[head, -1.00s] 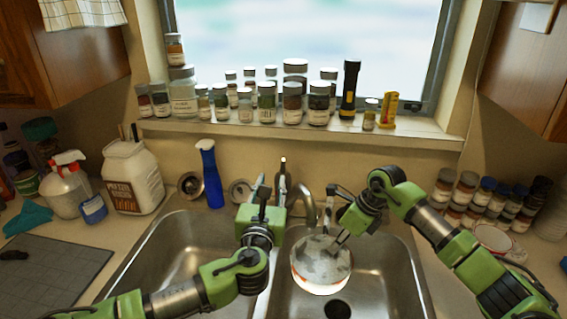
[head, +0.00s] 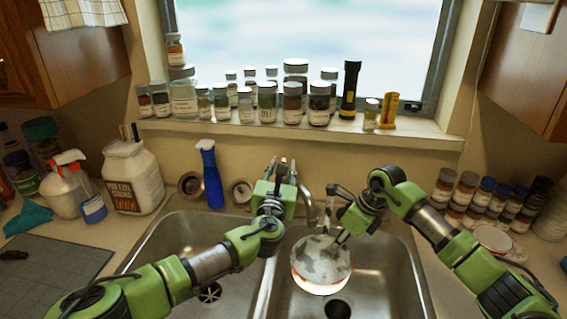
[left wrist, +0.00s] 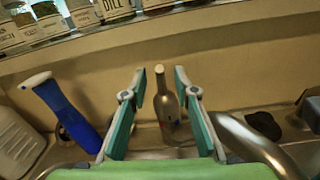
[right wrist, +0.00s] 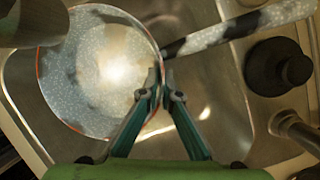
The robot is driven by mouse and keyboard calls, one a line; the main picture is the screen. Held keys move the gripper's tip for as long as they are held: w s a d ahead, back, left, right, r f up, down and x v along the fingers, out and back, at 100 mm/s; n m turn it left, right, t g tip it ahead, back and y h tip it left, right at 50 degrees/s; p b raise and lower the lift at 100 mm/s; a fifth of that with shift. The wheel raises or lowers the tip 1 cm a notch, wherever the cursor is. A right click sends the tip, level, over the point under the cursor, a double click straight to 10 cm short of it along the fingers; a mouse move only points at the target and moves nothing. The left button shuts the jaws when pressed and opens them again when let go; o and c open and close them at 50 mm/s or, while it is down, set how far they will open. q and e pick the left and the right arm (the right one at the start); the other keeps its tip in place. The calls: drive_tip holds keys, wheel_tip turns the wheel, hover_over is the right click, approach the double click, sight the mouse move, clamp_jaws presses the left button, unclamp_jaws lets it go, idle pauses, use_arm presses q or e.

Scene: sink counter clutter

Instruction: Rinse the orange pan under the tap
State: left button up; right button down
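The pan (head: 320,268) is speckled white and grey inside with an orange-red rim, and hangs over the right sink basin. In the right wrist view the pan (right wrist: 95,85) lies under the tap spout (right wrist: 28,22), and its speckled handle (right wrist: 235,30) runs to the upper right. My right gripper (right wrist: 162,82) is shut on the pan's edge near the handle. My left gripper (head: 282,165) is at the back of the sink. In the left wrist view the left gripper (left wrist: 160,80) is open, with the upright tap lever (left wrist: 167,110) between and beyond its fingers. I see no clear water stream.
Jars and a flashlight (head: 349,90) line the sill. More jars (head: 485,200) stand at right. The left basin (head: 180,255) is empty beneath my left arm.

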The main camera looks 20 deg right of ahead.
use_arm(q)
drive_tip(key=shift+x, duration=1.35)
clamp_jaws()
